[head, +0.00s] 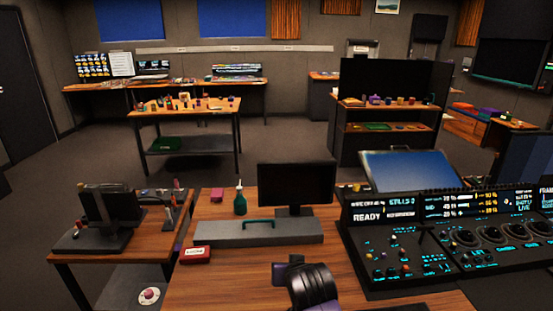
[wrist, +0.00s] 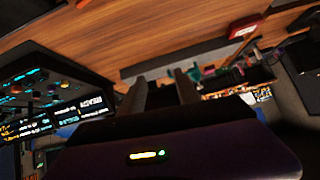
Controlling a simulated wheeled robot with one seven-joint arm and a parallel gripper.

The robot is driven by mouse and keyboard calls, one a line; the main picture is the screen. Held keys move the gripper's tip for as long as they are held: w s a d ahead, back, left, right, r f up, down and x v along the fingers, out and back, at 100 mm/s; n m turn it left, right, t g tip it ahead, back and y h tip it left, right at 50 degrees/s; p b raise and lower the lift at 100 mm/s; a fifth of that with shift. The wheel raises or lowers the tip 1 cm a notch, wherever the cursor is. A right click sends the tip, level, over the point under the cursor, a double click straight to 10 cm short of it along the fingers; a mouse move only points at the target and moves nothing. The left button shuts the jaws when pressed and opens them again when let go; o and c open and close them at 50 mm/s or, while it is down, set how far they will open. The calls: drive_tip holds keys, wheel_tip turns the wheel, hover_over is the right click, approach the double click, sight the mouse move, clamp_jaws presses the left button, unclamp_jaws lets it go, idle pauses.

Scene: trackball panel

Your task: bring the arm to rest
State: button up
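My arm (head: 312,286), black and purple, shows at the bottom centre of the head view, low over the wooden desk. In the wrist view my gripper (wrist: 161,80) has two dark fingers standing apart with nothing held between them. The purple gripper body with a small lit display fills the bottom of that view. The fingertips themselves are hard to make out in the head view. Whether the arm touches the desk cannot be told.
The wooden desk (head: 215,285) carries a red box (head: 195,254), a grey block (head: 225,236) with a green handle, a green bottle (head: 240,203) and a monitor (head: 297,184). A lit control panel (head: 420,232) stands close on the right. Bare desk lies left of my arm.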

drive_tip(key=s+d+r+t, duration=0.1)
drive_tip(key=s+d, duration=0.4)
drive_tip(key=s, duration=1.2)
drive_tip(key=s+d+r+t+h, duration=0.1)
drive_tip(key=s+d, duration=0.5)
drive_tip(key=s, duration=1.2)
drive_tip(key=s+d+r+t, duration=0.3)
drive_tip(key=s+d, duration=0.2)
drive_tip(key=s, duration=1.2)
drive_tip(key=shift+s+d+r, duration=0.15)
drive_tip(key=shift+d+r, duration=0.05)
drive_tip(key=shift+r, duration=0.05)
